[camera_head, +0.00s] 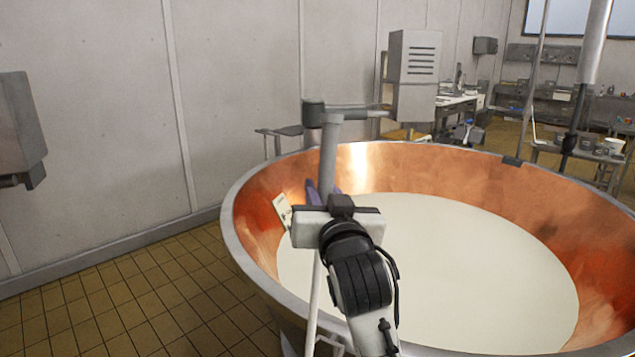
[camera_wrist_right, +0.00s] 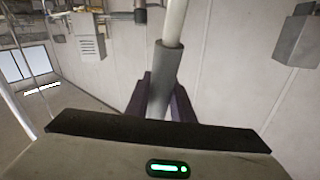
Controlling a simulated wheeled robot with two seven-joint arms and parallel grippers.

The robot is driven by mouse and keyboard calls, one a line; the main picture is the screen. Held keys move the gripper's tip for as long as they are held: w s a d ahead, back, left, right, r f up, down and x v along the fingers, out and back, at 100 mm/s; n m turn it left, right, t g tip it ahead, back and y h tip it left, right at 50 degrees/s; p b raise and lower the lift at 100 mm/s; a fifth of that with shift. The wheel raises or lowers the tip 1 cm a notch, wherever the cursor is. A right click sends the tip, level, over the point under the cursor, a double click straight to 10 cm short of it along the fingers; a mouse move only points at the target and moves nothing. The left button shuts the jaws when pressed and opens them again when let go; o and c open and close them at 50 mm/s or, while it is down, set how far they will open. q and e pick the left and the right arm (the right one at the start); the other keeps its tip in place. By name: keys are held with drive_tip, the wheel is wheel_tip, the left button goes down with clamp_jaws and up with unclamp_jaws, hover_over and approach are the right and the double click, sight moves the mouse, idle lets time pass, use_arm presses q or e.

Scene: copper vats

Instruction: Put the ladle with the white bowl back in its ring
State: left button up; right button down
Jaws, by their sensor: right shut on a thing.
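My right gripper (camera_head: 322,190) is over the near left part of the copper vat, its purple fingers closed around an upright pole I take to be the ladle's handle. This handle (camera_head: 329,155) shows as a thick grey section above the gripper and a thin white rod below it. In the right wrist view, the grey sleeve and white rod (camera_wrist_right: 174,25) run between the purple fingers (camera_wrist_right: 162,105). The ladle's white bowl is not visible. A grey bar with a dark knob (camera_head: 313,112) lies at the handle's top; I cannot tell if they touch, or which part is the ring. My left gripper is not in view.
The large copper vat (camera_head: 400,167) holds white liquid (camera_head: 470,270). A pale plate (camera_head: 283,211) shows beside my gripper. Grey boxes hang at left (camera_head: 20,125) and stand behind (camera_head: 413,75). Another pole (camera_head: 596,45) rises at right. Tiled floor (camera_head: 130,300) is clear at left.

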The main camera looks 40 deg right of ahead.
use_arm(q)
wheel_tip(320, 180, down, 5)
drive_tip(key=b, duration=0.4)
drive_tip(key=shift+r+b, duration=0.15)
drive_tip(key=shift+b, duration=0.2)
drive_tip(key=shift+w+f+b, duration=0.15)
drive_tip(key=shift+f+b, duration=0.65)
drive_tip(key=shift+b, duration=0.05)
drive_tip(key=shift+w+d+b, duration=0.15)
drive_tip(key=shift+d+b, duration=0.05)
drive_tip(key=shift+b, duration=0.15)
use_arm(e)
wheel_tip(320, 180, down, 10)
drive_tip(key=w+d, duration=0.1)
drive_tip(key=d, duration=0.1)
drive_tip(key=shift+d+r, duration=0.2)
drive_tip(key=shift+r, duration=0.05)
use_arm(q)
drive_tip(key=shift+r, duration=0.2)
use_arm(e)
drive_tip(key=shift+s, duration=0.1)
use_arm(q)
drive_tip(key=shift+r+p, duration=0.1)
drive_tip(key=shift+p, duration=0.3)
use_arm(e)
drive_tip(key=shift+f, duration=0.1)
